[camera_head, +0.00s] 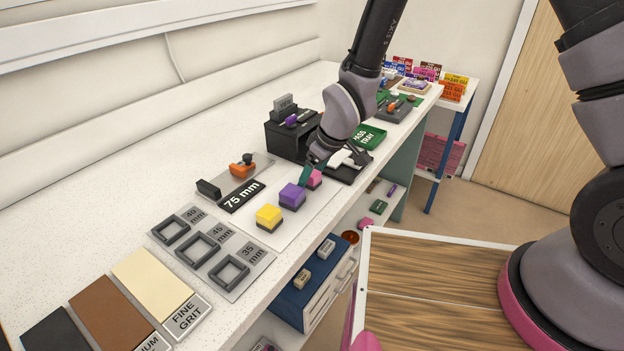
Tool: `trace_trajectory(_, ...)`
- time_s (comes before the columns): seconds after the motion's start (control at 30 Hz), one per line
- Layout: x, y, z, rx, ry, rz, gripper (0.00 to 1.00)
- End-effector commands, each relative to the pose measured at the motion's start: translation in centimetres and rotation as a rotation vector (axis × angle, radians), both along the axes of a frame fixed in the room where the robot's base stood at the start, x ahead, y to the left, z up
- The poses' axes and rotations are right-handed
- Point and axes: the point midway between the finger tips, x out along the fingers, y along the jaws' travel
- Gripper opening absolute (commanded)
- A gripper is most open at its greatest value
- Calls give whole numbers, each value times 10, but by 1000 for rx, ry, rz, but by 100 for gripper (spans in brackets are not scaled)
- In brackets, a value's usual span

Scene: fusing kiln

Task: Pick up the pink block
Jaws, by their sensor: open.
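The pink block (315,179) sits on the white mat (265,240) on the bench, at the far end of a short row. A purple block (292,196) and a yellow block (268,217) stand in the same row, nearer to me. My gripper (325,169) is open and reaches down over the pink block from behind it. One teal finger shows beside the block's left side. The gripper partly hides the block, and I cannot tell whether a finger touches it.
A 75 mm gauge (240,196) lies left of the mat. A grey plate with square frames (212,250) and grit sheets (107,311) lie nearer. A black stand (283,139) and a green pass tray (369,137) are close to my gripper. The bench's left rear is clear.

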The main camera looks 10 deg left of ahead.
Motion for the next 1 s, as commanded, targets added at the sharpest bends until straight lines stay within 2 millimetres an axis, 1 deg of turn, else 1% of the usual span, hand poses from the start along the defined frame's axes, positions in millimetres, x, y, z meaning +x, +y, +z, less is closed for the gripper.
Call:
trace_trajectory(0.07, 0, 0, 0, 0, 0, 0, 79)
trace_trajectory(0.1, 0, 0, 0, 0, 0, 0, 75)
trace_trajectory(0.17, 0, 0, 0, 0, 0, 0, 52)
trace_trajectory(0.2, 0, 0, 0, 0, 0, 0, 37)
trace_trajectory(0.27, 0, 0, 0, 0, 0, 0, 14)
trace_trajectory(0.3, 0, 0, 0, 0, 0, 0, 0)
trace_trajectory(0.57, 0, 0, 1, 1, 0, 0, 0)
trace_trajectory(0.67, 1, 1, 9, 3, -3, 1, 0)
trace_trajectory(0.77, 1, 1, 25, 5, -4, -1, 0)
trace_trajectory(1.0, 1, 0, 73, 5, -4, -1, 0)
